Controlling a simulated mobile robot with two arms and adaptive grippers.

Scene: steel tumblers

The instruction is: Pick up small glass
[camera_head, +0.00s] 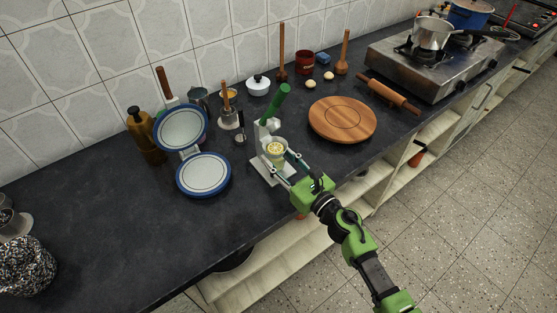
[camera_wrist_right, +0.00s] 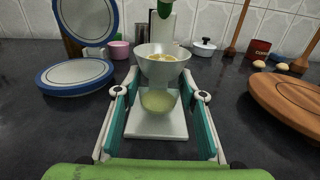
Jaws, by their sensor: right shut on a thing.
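The small glass (camera_wrist_right: 158,102) holds yellowish-green liquid and stands upright on the white base of the juicer (camera_wrist_right: 146,127), directly under its cone-shaped bowl. It is partly hidden by the bowl in the head view. My right gripper (camera_head: 281,170) reaches in from the front. My left gripper is not in view.
A blue-rimmed waffle maker (camera_head: 203,176) stands open to the left. A round wooden board (camera_head: 342,119) lies to the right, near a rolling pin (camera_head: 388,95) and a stove (camera_head: 435,65).

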